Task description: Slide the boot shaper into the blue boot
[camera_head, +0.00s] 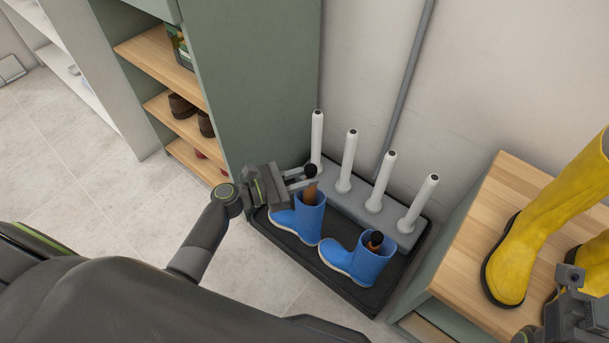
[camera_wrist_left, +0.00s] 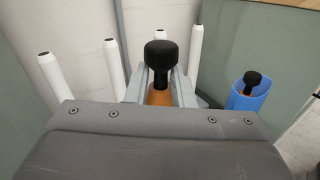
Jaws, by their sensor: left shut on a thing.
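Two blue boots stand on a black tray. My left gripper (camera_head: 303,179) is shut on a boot shaper (camera_head: 310,186), an orange-brown piece with a black knob, at the opening of the left blue boot (camera_head: 303,220). In the left wrist view the held shaper's black knob (camera_wrist_left: 161,55) rises between the fingers; the boot under it is hidden there. The right blue boot (camera_head: 360,262) has another shaper (camera_head: 375,241) in its opening, and this shaper also shows in the left wrist view (camera_wrist_left: 251,80). My right gripper (camera_head: 578,287) is at the lower right, partly cut off.
Several white upright posts (camera_head: 349,160) stand on a grey base behind the boots. The black tray (camera_head: 335,285) has a low rim. A wooden-topped bench (camera_head: 460,245) with yellow boots (camera_head: 535,240) is at the right. A green shelf unit (camera_head: 250,80) stands behind left.

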